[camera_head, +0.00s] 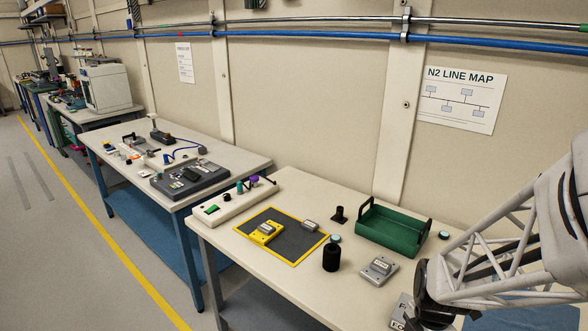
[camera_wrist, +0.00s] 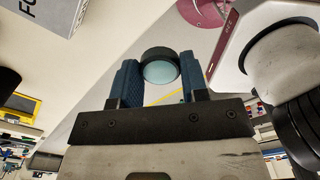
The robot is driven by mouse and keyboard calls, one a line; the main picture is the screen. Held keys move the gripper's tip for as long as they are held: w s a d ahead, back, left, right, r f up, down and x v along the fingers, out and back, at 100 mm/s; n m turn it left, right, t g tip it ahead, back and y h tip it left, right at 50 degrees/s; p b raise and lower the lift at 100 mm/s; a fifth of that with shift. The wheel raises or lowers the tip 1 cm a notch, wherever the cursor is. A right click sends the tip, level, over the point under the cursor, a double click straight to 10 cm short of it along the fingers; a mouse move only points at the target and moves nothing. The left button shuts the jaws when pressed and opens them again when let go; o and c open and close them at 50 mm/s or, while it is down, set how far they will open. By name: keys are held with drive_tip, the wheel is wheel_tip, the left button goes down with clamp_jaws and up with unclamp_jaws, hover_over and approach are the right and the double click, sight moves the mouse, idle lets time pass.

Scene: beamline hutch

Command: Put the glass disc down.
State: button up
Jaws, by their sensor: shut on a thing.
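The glass disc (camera_wrist: 160,69) has pale teal glass in a thick black rim. In the wrist view it sits between the two blue finger pads of my gripper (camera_wrist: 157,82), which is shut on it. Both pads touch its sides, and its glass face is turned towards the camera. In the head view my arm comes in at the lower right. My fingertips and the held disc cannot be made out there.
The near bench (camera_head: 300,215) holds a yellow-edged dark mat (camera_head: 262,246), a green tray (camera_head: 391,236), a black cylinder (camera_head: 331,258) and a grey block (camera_head: 379,270). A small dark-rimmed disc (camera_head: 416,235) lies beside the tray. The bench's front-left area is fairly clear.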

drive_tip(key=w+d, duration=0.1)
drive_tip(key=w, duration=0.3)
drive_tip(key=w+d+f, duration=0.1)
drive_tip(key=w+d, duration=0.1)
drive_tip(key=w, duration=0.3)
drive_tip(key=w+d, duration=0.2)
drive_tip(key=w, duration=0.3)
drive_tip(key=shift+f, duration=0.2)
drive_tip(key=shift+f, duration=0.1)
drive_tip(key=shift+f, duration=1.65)
drive_tip(key=shift+f, duration=0.15)
drive_tip(key=o, duration=0.9)
wheel_tip(320, 180, up, 12)
drive_tip(key=shift+r, duration=0.2)
